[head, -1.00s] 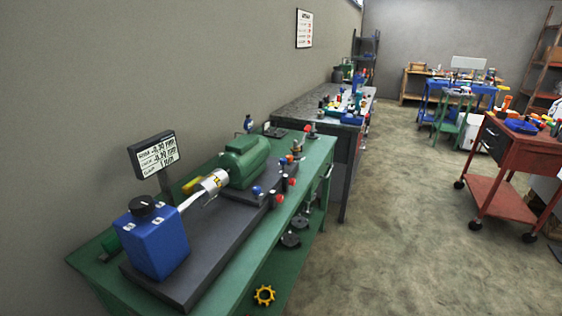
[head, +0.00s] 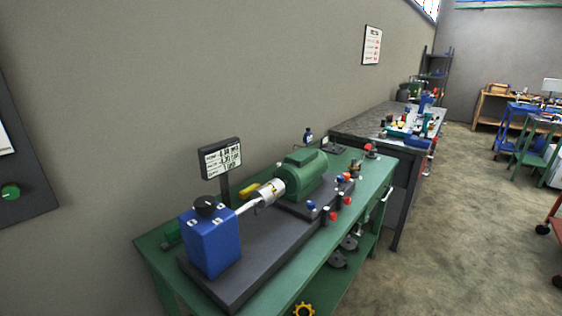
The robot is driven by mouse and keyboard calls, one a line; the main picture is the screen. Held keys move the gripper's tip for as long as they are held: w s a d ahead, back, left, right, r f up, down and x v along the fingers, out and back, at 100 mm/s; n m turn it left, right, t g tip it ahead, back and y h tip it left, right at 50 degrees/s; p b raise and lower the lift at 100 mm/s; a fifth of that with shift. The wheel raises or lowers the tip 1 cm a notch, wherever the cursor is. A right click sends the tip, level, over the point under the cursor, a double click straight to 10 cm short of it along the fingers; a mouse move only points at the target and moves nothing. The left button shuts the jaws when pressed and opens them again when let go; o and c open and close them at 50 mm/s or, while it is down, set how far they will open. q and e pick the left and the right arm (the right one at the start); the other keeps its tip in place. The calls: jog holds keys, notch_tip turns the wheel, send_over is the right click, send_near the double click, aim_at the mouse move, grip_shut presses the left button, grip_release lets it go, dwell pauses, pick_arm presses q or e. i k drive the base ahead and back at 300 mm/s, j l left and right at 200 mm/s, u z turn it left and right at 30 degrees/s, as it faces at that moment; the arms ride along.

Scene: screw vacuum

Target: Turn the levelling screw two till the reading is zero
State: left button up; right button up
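A green workbench (head: 375,199) carries a dark base plate (head: 262,261). On the plate stand a blue box with a black knob (head: 213,246) and a green motor (head: 305,176), joined by a silver shaft and coupling (head: 265,193). Several small screws with red or blue heads stand along the motor's near side, among them a red one (head: 347,201) and a blue one (head: 311,204). I cannot tell which is screw two. A display (head: 221,158) on a post behind the box shows several lines of figures, too small to read surely. Neither gripper is in view.
A second bench with a grey top (head: 362,121) and small parts stands beyond. A yellow gear (head: 303,310) lies low under the bench. The floor (head: 450,220) at right is open.

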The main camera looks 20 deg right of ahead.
aim_at(340, 178)
jog(key=i+l+u, duration=0.1)
jog(key=l, duration=0.45)
jog(key=i+l, duration=0.15)
jog(key=l, duration=0.45)
jog(key=i+l+u, duration=0.15)
jog(key=l, duration=0.45)
jog(key=l+u, duration=0.1)
jog(key=l, duration=0.45)
